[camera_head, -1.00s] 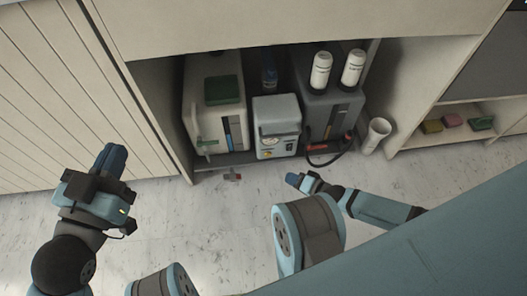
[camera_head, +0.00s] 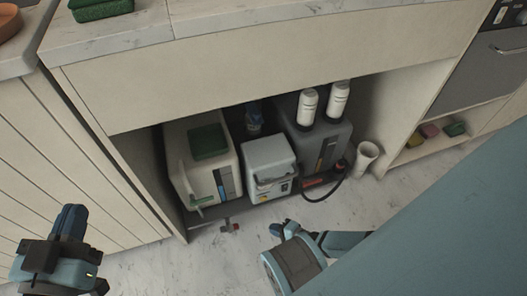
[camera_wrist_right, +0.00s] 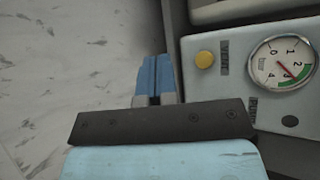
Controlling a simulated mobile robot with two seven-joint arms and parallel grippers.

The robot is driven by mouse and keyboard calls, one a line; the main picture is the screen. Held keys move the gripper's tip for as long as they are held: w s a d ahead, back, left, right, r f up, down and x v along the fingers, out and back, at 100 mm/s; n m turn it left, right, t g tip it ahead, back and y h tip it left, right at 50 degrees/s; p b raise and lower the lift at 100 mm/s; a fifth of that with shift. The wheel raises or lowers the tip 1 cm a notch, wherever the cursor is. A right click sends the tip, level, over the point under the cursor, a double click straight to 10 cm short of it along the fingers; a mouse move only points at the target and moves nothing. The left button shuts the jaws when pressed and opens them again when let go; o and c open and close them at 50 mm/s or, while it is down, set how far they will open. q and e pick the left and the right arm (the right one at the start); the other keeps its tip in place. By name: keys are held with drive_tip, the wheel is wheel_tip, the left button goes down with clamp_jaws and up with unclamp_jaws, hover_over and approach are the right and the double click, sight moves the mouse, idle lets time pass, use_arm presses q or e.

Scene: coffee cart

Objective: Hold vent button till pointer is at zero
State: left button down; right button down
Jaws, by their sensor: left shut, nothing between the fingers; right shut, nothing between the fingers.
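The white box (camera_head: 268,166) stands in the open lower cabinet. The right wrist view shows its round gauge (camera_wrist_right: 281,64), marked 0 to 4, with a red pointer aimed to the lower right, near 3 to 4. The yellow button (camera_wrist_right: 204,60) is on the panel left of the gauge; I take it as the vent button. My right gripper (camera_head: 277,229) is in front of the box, low near the floor. In the wrist view its shut blue fingertips (camera_wrist_right: 155,66) are left of the button, apart from it. My left gripper (camera_head: 72,222) is shut and empty at the left.
A beige canister (camera_head: 177,178) with a green sponge on top is left of the box. A dark grey canister (camera_head: 325,150) with two white bottles is right of it. A black hose curves near a white cylinder (camera_head: 367,154). The front floor is mostly clear.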

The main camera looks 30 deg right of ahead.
sight(264, 199)
use_arm(q)
drive_tip(key=shift+w+a+r+m+b, duration=0.1)
drive_tip(key=shift+w+a+m+b, duration=0.2)
drive_tip(key=shift+m+b, duration=0.4)
use_arm(e)
drive_tip(key=w+d, duration=0.2)
drive_tip(key=w, duration=0.6)
drive_tip(key=shift+w, duration=0.2)
use_arm(q)
drive_tip(key=shift+d, duration=0.15)
idle(0.3)
idle(0.6)
use_arm(e)
drive_tip(key=shift+w, duration=0.2)
use_arm(q)
drive_tip(key=shift+h, duration=0.3)
use_arm(e)
drive_tip(key=shift+w+d, duration=0.1)
drive_tip(key=shift+w, duration=0.1)
